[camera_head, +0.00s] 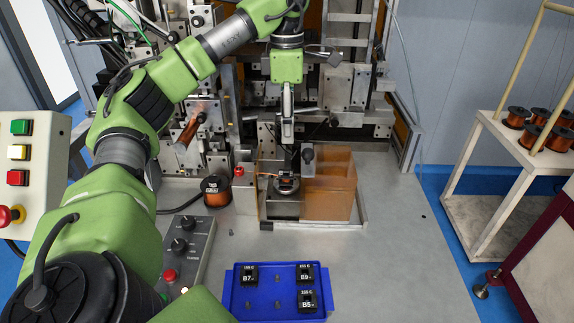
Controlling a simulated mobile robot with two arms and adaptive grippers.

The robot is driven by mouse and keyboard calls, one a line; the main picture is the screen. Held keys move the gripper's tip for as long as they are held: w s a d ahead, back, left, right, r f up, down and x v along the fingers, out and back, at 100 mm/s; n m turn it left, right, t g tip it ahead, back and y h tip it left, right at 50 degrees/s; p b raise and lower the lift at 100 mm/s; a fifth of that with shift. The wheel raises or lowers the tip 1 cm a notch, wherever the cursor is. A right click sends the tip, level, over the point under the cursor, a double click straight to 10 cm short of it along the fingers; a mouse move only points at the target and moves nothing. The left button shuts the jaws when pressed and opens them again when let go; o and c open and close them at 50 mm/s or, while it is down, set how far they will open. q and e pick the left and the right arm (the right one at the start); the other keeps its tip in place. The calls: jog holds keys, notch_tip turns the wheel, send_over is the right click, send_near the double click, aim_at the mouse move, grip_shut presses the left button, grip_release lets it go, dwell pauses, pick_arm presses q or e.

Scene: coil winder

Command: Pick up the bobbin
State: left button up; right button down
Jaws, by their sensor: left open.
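My left gripper (288,140) points down over the winder's metal fixture (284,207). It is seen edge-on and is open. A small dark round part with a copper tint, perhaps a bobbin (287,185), sits on the fixture just below the gripper, apart from it as far as I can tell. Black square bobbins stand in a blue tray (240,300) at the front: one marked B7 (249,276) at left, one marked B9 (305,274) at back right, one marked B5 (307,300) at front right. My right gripper is out of view.
An orange translucent box (330,187) stands right beside the fixture. A copper wire spool (215,190) and a control box (186,250) with a red button are to the left. A white cart (500,140) with several copper spools stands at right. The table right of the tray is clear.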

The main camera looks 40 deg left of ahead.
pick_arm(q)
notch_tip(320, 180, down, 4)
jog(key=r+b, duration=0.1)
jog(key=b, duration=0.1)
send_over(286, 170)
jog(key=f, duration=0.5)
jog(key=shift+s+d+b, duration=0.3)
jog(key=shift+s+b, duration=0.05)
jog(key=shift+s, duration=0.05)
jog(key=shift+f, duration=0.45)
jog(key=f+p, duration=0.1)
jog(key=f, duration=0.2)
jog(key=shift+s+d+f+p, duration=0.2)
jog(key=shift+f+p, duration=0.05)
jog(key=shift+p, duration=0.1)
jog(key=shift+f, duration=0.65)
jog(key=c, duration=0.9)
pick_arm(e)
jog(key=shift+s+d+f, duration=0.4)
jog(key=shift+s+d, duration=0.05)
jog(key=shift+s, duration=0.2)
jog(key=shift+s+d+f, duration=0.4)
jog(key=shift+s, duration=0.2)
pick_arm(q)
jog(key=shift+c, duration=0.2)
jog(key=shift+w+r, duration=0.1)
jog(key=shift+r, duration=0.05)
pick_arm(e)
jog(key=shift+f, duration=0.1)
